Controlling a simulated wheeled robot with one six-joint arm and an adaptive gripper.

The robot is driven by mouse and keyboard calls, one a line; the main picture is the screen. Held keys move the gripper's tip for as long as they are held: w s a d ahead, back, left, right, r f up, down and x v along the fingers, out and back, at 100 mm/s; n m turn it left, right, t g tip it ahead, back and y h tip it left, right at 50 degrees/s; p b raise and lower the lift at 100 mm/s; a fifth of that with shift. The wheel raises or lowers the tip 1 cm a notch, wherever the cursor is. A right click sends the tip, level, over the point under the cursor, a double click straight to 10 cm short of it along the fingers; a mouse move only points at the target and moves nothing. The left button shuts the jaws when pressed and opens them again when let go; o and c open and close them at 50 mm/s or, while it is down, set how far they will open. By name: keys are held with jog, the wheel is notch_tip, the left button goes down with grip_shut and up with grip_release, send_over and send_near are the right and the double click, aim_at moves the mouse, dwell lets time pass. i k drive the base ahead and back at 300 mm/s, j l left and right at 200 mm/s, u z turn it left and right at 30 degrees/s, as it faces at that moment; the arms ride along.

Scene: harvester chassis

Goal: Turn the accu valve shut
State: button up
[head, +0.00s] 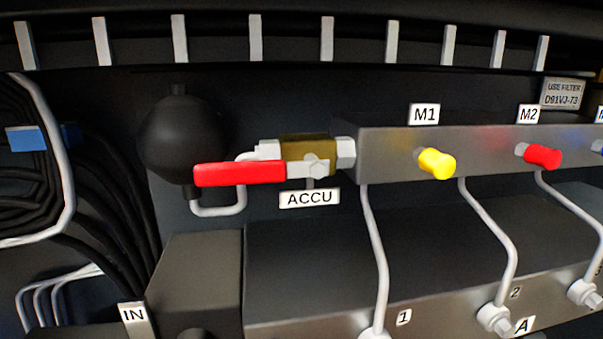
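The accu valve (308,154) has a brass-coloured body with silver fittings and sits left of the grey manifold block. Its red lever handle (240,173) points left from the silver pivot, roughly in line with the valve body and the pipe. The white ACCU label (309,198) is just below the valve. A black round accumulator (180,133) is behind the handle's left end. My gripper is not in view.
The manifold (385,150) carries a yellow cap (437,163) at M1 and a red cap (542,156) at M2. Grey pipes (378,255) run down to a lower block (310,290). Black hoses (105,190) fill the left side. Open space lies before the handle.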

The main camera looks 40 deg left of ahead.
aim_at(209, 175)
jog(key=k+u, duration=0.5)
jog(key=u, duration=1.3)
jog(key=k, duration=0.9)
